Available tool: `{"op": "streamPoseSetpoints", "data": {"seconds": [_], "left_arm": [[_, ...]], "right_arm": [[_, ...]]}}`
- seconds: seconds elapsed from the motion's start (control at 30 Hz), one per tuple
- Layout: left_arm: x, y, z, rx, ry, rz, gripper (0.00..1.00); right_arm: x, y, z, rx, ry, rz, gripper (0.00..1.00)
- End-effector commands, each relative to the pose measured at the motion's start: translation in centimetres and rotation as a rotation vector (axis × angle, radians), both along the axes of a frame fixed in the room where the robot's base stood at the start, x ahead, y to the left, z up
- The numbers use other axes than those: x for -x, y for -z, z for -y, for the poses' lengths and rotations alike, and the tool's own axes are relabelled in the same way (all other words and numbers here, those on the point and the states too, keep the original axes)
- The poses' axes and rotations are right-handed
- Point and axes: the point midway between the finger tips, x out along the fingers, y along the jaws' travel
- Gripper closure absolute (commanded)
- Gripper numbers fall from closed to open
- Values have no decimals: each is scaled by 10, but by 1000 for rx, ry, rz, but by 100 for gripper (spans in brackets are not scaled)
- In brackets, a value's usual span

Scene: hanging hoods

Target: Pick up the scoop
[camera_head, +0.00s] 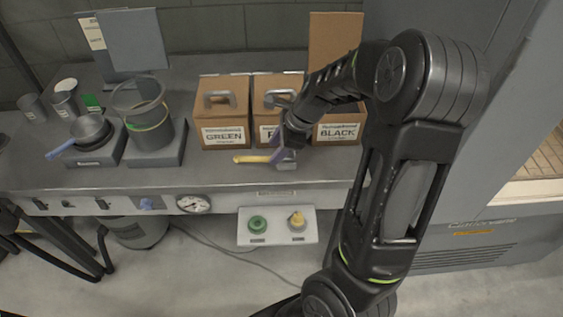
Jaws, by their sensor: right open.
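The scoop (250,159) shows as a yellow handle lying at the front of the grey counter, in front of the boxes. Its handle points left, and its other end is largely hidden at my right gripper. My right gripper (282,155) is open and reaches down at the right end of the yellow handle. I cannot tell whether the fingers touch the scoop or stand around it. My left gripper is not in view.
Cardboard boxes labelled GREEN (222,134) and BLACK (337,132) stand behind, with a partly hidden box (265,135) between. A grey pot (146,125) and a blue-handled pan (90,130) stand left. A button panel (277,227) is below the counter edge.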

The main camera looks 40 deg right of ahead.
Motion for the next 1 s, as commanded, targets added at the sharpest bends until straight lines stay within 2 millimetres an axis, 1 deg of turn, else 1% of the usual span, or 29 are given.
{"op": "streamPoseSetpoints", "data": {"seconds": [0.17, 0.27, 0.5, 0.6, 1.0], "left_arm": [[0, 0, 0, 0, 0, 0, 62], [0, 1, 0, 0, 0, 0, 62], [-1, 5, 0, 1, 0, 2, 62], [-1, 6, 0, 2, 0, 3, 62], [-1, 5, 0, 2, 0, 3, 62]], "right_arm": [[0, 0, 0, 0, -1, 0, 58], [-2, 5, -1, 0, -1, -1, 58], [-16, 37, -6, 0, -1, -2, 58], [-19, 45, -8, 0, 0, -1, 58], [-21, 46, -8, 1, -1, 1, 58]]}}
